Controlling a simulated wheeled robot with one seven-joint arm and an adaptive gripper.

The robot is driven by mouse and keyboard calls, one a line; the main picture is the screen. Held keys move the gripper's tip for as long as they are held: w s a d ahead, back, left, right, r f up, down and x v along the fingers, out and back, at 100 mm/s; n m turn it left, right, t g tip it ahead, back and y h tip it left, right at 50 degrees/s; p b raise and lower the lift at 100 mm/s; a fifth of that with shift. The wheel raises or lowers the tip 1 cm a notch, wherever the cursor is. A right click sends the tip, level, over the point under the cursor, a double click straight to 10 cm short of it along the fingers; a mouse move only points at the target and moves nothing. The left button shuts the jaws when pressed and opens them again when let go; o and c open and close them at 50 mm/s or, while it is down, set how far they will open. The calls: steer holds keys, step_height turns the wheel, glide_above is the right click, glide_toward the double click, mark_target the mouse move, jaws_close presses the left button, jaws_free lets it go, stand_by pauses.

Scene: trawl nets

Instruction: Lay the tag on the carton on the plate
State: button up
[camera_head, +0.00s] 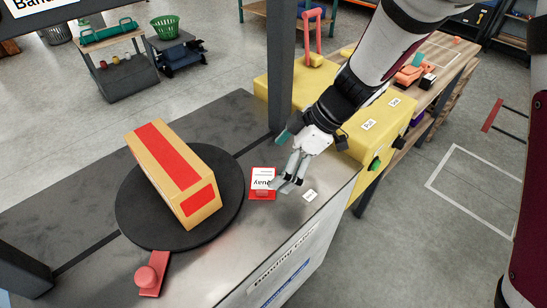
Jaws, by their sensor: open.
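The tag (262,182) is a small card, white with black lettering and red at its lower edge. It lies on the grey metal bench top, right of the plate. The carton (176,172) is a tan box with a red strip along its top and a red patch on its end. It stands on the round black plate (135,222). My gripper (284,184) is at the tag's right edge, pointing down, with its fingers apart. It partly covers the tag's right side, and I cannot tell whether it touches the tag.
A red knob on a red base (149,277) is at the plate's front edge. A grey post (281,65) rises behind the tag. A yellow housing (345,140) with a green button stands right of the bench. A small white label (310,195) lies right of my gripper.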

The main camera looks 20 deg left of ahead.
mark_target(259, 181)
steer(key=shift+x, duration=2.75)
steer(key=shift+s+a, duration=0.1)
jaws_close()
